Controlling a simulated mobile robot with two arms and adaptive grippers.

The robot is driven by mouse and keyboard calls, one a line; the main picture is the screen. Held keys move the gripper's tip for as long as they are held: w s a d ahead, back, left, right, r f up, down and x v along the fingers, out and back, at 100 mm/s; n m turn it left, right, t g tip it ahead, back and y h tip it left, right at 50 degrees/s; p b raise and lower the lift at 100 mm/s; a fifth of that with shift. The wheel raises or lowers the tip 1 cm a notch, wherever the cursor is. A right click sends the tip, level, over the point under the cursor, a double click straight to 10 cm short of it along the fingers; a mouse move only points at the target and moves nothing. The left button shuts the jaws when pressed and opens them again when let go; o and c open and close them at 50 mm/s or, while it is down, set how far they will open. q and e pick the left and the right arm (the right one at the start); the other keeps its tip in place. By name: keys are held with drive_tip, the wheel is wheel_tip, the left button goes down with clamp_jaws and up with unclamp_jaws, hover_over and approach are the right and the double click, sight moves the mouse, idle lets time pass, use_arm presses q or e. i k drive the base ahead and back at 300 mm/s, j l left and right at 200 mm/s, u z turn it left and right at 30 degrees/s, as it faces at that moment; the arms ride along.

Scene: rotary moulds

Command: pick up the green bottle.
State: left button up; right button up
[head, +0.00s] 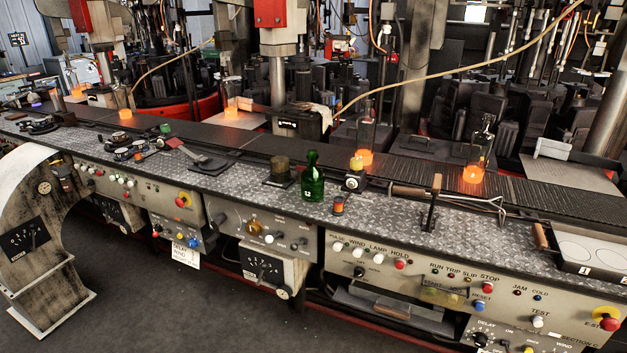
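The green bottle (312,180) stands upright on the metal tread-plate shelf (375,213) near the middle of the head view, close to the shelf's front edge. A dark cylindrical pot (281,170) stands just left of it. Neither of my grippers shows in this view.
A yellow-topped item (354,175) stands right of the bottle. Behind, glowing clear bottles (473,160) stand on the dark conveyor (420,168). Tongs (460,196) and a tray (590,250) lie right. Control panels (440,265) with knobs front the shelf. Floor (210,315) is clear.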

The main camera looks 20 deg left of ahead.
sight(312, 179)
drive_tip(key=i+j+z, duration=0.1)
drive_tip(key=j+z, duration=0.2)
drive_tip(key=j, duration=0.35)
drive_tip(key=j+z, duration=0.25)
drive_tip(key=j, duration=0.35)
